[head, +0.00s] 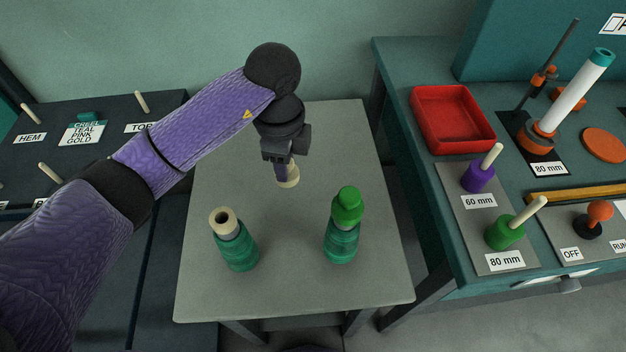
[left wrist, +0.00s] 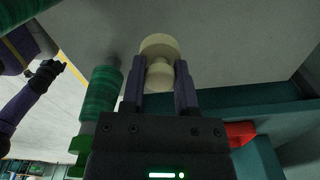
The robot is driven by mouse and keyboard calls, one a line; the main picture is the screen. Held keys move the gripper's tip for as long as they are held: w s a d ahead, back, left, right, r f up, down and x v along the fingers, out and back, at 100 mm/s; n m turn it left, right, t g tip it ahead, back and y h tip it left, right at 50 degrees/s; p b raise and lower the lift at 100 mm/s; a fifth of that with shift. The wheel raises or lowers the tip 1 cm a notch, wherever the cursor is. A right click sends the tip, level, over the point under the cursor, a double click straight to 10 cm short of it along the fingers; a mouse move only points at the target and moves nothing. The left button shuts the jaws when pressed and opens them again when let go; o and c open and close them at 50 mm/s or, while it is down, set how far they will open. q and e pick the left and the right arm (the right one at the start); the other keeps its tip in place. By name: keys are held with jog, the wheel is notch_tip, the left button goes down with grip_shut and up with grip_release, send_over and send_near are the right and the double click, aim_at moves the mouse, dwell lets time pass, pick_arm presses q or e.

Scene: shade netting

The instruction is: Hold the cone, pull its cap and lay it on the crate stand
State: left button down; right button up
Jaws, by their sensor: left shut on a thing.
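Two cones wound with green thread stand upright on the grey crate stand (head: 300,270). The left cone (head: 239,250) has a bare cream top with a dark hole. The right cone (head: 341,243) wears a green knobbed cap (head: 347,205); this cone also shows in the left wrist view (left wrist: 102,92). My left gripper (head: 284,172) is behind the cones, pointing down, shut on a cream cap (head: 289,178). In the left wrist view the cap (left wrist: 159,48) sits between both fingers. It is at or close to the stand's surface; contact is unclear. My right gripper (left wrist: 48,72) is small and dark there.
The teal bench on the right holds a red tray (head: 453,118), purple (head: 477,178) and green (head: 504,232) pegged pieces, and a white tube (head: 575,92). A dark table (head: 60,165) with pegs stands left. The stand's back and front areas are clear.

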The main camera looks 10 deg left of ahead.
pick_arm(q)
jog(key=b, duration=0.3)
send_over(289, 205)
notch_tip(289, 205, down, 6)
jog(key=shift+r, duration=0.15)
notch_tip(289, 205, down, 5)
jog(key=shift+b, duration=1.1)
jog(key=shift+r, duration=0.25)
jog(key=shift+c, duration=1.8)
grip_release()
jog(key=shift+f, duration=0.1)
pick_arm(e)
jog(key=shift+m+g, duration=0.4)
jog(key=f, duration=0.1)
jog(key=s+f, duration=0.1)
jog(key=f, duration=0.1)
jog(key=s+f, duration=0.1)
jog(key=shift+s+a+f, duration=0.15)
jog(key=shift+s+f, duration=0.1)
jog(key=shift+f, duration=0.05)
